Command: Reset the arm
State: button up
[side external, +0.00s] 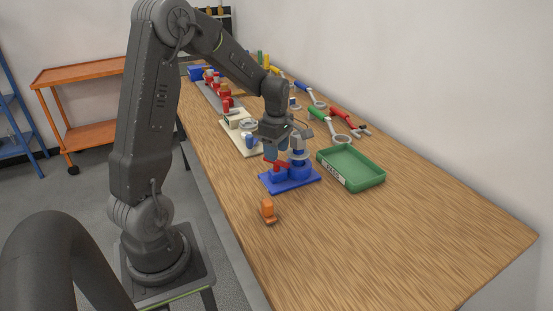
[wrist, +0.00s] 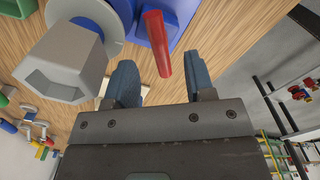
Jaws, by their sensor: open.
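My gripper (side external: 273,151) is over the left part of a blue valve fixture (side external: 305,181) on the wooden bench. In the wrist view my gripper (wrist: 160,78) has its two blue-grey fingers apart. The fixture's red handle (wrist: 157,42) shows in line with the gap between them, with no finger seen closed on it. I cannot tell how far its tip reaches between the fingers. A grey hexagonal part (wrist: 68,65) with a pale disc behind it stands beside the handle. It also shows at the fixture's right in the side view (side external: 298,143).
A green tray (side external: 365,183) lies right of the fixture. A small orange piece (side external: 268,211) stands near the bench's left edge. Behind are a pale board (side external: 243,139) with parts, and wrenches (side external: 340,136) along the wall. The bench's near right is clear.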

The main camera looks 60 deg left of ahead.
jog(key=shift+r, duration=0.65)
